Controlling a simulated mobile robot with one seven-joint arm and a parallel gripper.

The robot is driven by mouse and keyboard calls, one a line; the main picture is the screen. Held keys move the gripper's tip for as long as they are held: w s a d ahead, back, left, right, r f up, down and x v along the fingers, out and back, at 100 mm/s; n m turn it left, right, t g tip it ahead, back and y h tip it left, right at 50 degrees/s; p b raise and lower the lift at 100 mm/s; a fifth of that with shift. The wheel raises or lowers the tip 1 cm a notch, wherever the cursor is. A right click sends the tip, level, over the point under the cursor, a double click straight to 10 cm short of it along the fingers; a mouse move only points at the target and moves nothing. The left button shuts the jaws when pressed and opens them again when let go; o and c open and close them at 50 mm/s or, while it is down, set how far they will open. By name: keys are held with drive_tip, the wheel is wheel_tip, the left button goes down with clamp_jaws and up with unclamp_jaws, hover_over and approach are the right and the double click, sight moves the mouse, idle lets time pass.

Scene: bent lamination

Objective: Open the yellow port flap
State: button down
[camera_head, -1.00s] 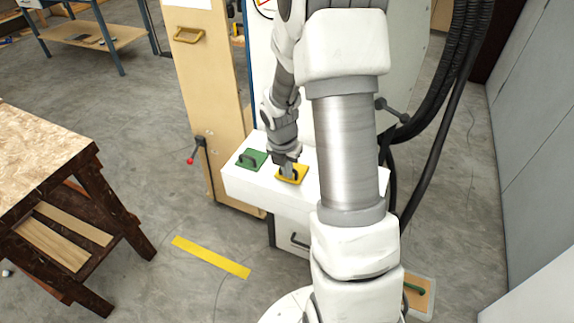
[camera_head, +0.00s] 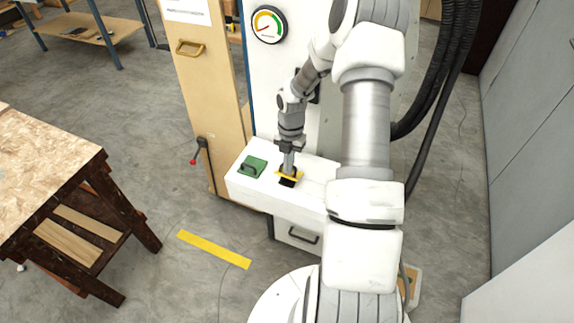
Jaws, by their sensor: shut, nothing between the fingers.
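The yellow port flap (camera_head: 291,174) is on top of the white box (camera_head: 258,192), right of the green flap (camera_head: 252,167). The yellow flap is tilted up, and a dark opening shows at its front edge. My gripper (camera_head: 287,172) is shut and points down at the yellow flap. Its fingertips are at or very near the flap; exact contact is too small to tell. The flap's black handle is mostly hidden by my gripper. The green flap lies closed with its handle up.
A tall wooden panel (camera_head: 193,100) with a red-tipped lever (camera_head: 198,150) stands behind left. A round gauge (camera_head: 268,25) is on the white cabinet behind. A workbench (camera_head: 40,165) stands at left. Black hoses (camera_head: 432,100) hang at right. The floor by the yellow strip (camera_head: 213,249) is clear.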

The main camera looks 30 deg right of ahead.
drive_tip(key=shift+w+d+r, duration=0.4)
drive_tip(key=shift+w+d, duration=0.15)
drive_tip(key=shift+d, duration=0.15)
drive_tip(key=shift+w+d, duration=0.1)
